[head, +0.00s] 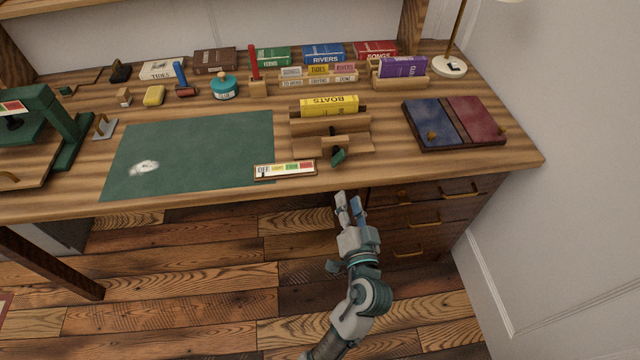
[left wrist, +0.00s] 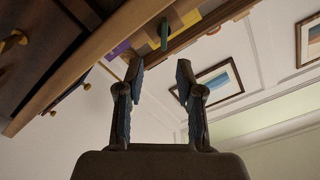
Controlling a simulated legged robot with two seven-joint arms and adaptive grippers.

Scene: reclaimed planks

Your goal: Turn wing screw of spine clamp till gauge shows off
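The spine clamp (head: 325,128) is a wooden holder near the front of the desk, with a yellow BOATS book (head: 330,105) in it. Its green wing screw (head: 338,157) sticks out at the front; a green piece that looks like it shows in the left wrist view (left wrist: 164,34). The gauge (head: 285,170) is a strip with white OFF, yellow, green and red fields. A small dark mark sits at its OFF end; I cannot tell surely whether it is the pointer. My left gripper (head: 348,200) is open and empty, in front of the desk edge and apart from the screw. It is also open in the left wrist view (left wrist: 158,72).
A green mat (head: 190,150) lies left of the clamp, and a blue and red book cover (head: 455,122) lies to the right. A green press (head: 60,125) stands at far left. Drawers (head: 415,215) with brass handles are below the desk top, beside my left gripper.

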